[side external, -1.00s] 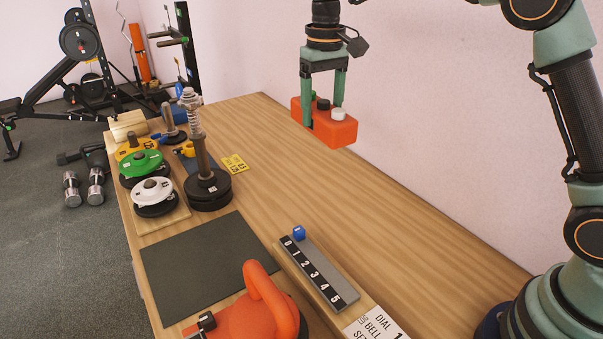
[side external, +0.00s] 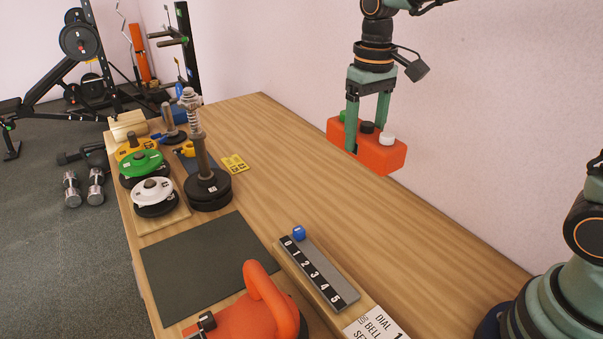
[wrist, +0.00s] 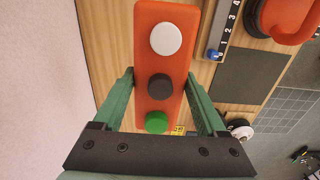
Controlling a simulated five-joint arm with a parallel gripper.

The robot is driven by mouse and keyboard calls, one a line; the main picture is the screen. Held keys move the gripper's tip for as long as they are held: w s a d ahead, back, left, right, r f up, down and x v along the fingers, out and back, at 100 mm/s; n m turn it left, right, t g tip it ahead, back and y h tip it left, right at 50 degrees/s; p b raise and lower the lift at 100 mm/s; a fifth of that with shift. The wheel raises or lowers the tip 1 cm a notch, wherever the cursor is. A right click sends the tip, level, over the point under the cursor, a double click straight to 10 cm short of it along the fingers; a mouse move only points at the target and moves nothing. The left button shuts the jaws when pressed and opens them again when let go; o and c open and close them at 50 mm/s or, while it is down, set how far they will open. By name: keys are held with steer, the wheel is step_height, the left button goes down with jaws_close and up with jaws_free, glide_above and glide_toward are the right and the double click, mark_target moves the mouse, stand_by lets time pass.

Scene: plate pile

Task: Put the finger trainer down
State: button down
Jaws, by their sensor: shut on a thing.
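The finger trainer (side external: 383,155) is an orange block with a green, a black and a white button on top. My gripper (side external: 366,133) is shut on it, with one finger on each long side, and holds it in the air above the right side of the table, near the wall. In the wrist view the finger trainer (wrist: 148,96) lies between the two green fingers of the gripper (wrist: 159,92). The white button is at its far end and the green button is nearest my palm. Its underside is hidden.
The wooden table (side external: 290,165) is bare below and left of the trainer. A numbered scale (side external: 318,272) with a blue slider, a dark mat (side external: 210,265) and an orange kettlebell (side external: 262,310) are at the front. Weight plates and a post (side external: 202,160) stand on the left.

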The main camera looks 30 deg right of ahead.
glide_above(327, 233)
steer(key=f, duration=0.2)
step_height(327, 233, down, 14)
steer(key=shift+d+r, duration=0.1)
steer(key=shift+r, duration=0.05)
steer(key=shift+w+f, duration=0.1)
steer(key=shift+f, duration=2.3)
steer(key=shift+f, duration=0.1)
jaws_free()
steer(key=s+d+r, duration=0.1)
steer(key=r, duration=0.5)
steer(key=s+d+r+t, duration=0.1)
steer(key=s+d+r, duration=0.1)
steer(key=r, duration=0.5)
steer(key=s+d+r+t, duration=0.1)
steer(key=s+r, duration=0.1)
steer(key=r, duration=0.5)
steer(key=shift+s+d+r, duration=0.1)
steer(key=shift+d+r, duration=0.05)
steer(key=shift+d, duration=0.15)
steer(key=s+d+r+t, duration=0.2)
steer(key=s+d+t, duration=0.1)
steer(key=s, duration=0.5)
steer(key=shift+s+d+r+t, duration=0.3)
steer(key=shift+s+d+r, duration=0.1)
steer(key=shift+d, duration=0.4)
